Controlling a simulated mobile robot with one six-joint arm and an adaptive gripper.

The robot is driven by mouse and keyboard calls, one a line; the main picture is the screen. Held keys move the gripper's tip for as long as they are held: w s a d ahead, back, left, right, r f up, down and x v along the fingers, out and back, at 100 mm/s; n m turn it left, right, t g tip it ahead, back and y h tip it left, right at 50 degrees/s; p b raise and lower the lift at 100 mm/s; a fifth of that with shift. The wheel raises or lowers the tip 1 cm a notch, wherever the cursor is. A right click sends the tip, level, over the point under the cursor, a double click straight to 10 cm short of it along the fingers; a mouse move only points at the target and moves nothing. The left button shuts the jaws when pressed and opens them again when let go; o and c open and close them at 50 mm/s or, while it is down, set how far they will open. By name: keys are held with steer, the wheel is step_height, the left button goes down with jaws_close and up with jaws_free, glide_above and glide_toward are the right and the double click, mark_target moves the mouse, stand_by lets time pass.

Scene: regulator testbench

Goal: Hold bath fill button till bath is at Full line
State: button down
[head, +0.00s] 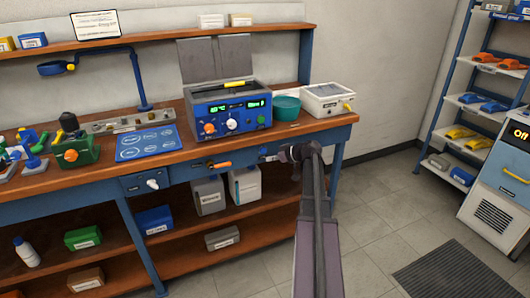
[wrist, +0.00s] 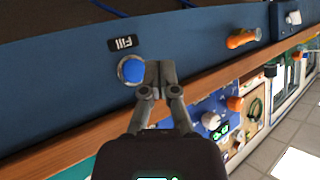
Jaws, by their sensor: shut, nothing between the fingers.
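The round blue button (wrist: 132,70) in a metal ring sits on the dark blue bench front beside a black "Fill" label (wrist: 124,44), which appears upside down in the wrist view. My gripper (wrist: 160,72) is shut and empty. Its fingertips overlap the button's right edge in that view; I cannot tell whether they touch it. In the head view my gripper (head: 270,158) is at the bench's front edge. A blue unit with green displays (head: 228,106), perhaps the bath, stands on the bench above and left. I cannot make out a Full line or water level.
A teal bowl (head: 286,108) and a white device (head: 326,100) stand right of the blue unit. An orange handle (head: 219,165) and a white knob (head: 152,184) stick out from the bench front. Open floor lies right of the bench, before a cabinet showing "Off" (head: 505,170).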

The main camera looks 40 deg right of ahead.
mark_target(262, 153)
steer(key=shift+w+d, duration=0.2)
steer(key=shift+w, duration=0.6)
steer(key=shift+w+d, duration=0.2)
steer(key=shift+w, duration=0.6)
steer(key=shift+w, duration=0.2)
steer(key=shift+w+d, duration=0.1)
steer(key=shift+w, duration=0.2)
steer(key=shift+w+d, duration=0.1)
steer(key=shift+w, duration=0.35)
stand_by(5.4)
